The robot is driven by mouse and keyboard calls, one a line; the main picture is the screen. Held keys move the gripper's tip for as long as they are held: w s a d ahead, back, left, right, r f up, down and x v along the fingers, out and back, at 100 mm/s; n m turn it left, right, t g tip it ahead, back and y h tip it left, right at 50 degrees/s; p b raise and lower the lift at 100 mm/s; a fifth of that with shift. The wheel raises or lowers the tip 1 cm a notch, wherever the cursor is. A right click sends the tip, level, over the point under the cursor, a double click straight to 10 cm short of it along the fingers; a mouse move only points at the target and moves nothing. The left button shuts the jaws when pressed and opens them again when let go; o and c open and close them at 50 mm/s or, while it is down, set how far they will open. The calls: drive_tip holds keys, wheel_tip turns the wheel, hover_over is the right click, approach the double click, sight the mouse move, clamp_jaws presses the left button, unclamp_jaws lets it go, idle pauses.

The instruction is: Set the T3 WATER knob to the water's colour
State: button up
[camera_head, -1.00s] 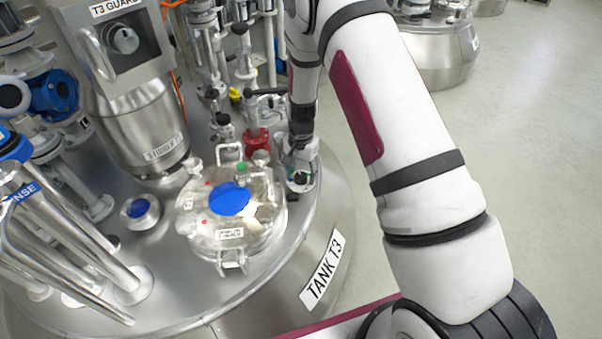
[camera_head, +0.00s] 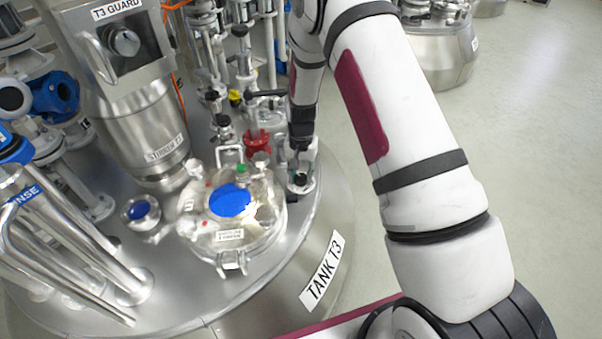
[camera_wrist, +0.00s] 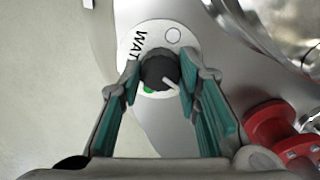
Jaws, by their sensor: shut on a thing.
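My gripper (camera_wrist: 160,76) is shut on the knob, one teal-padded finger on each side. In the head view, my gripper (camera_head: 301,160) is over the dial at the right rim of tank T3 (camera_head: 190,310).
A round hatch (camera_head: 262,235) with a blue disc (camera_head: 230,200) stands left of the gripper. A red fitting (camera_head: 257,143) is close by, also at the lower right in the wrist view (camera_wrist: 275,125). Pipes and the T3 guard housing (camera_head: 125,45) stand further left. Open floor lies right.

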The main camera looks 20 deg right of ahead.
sight(301, 177)
drive_tip(key=n, duration=0.4)
drive_tip(key=shift+n+p, duration=0.3)
drive_tip(key=shift+p, duration=0.05)
drive_tip(key=n, duration=0.4)
drive_tip(key=shift+p, duration=0.35)
drive_tip(key=shift+n, duration=0.4)
drive_tip(key=o, duration=1.1)
drive_tip(key=shift+o, duration=0.2)
wheel_tip(301, 177, up, 12)
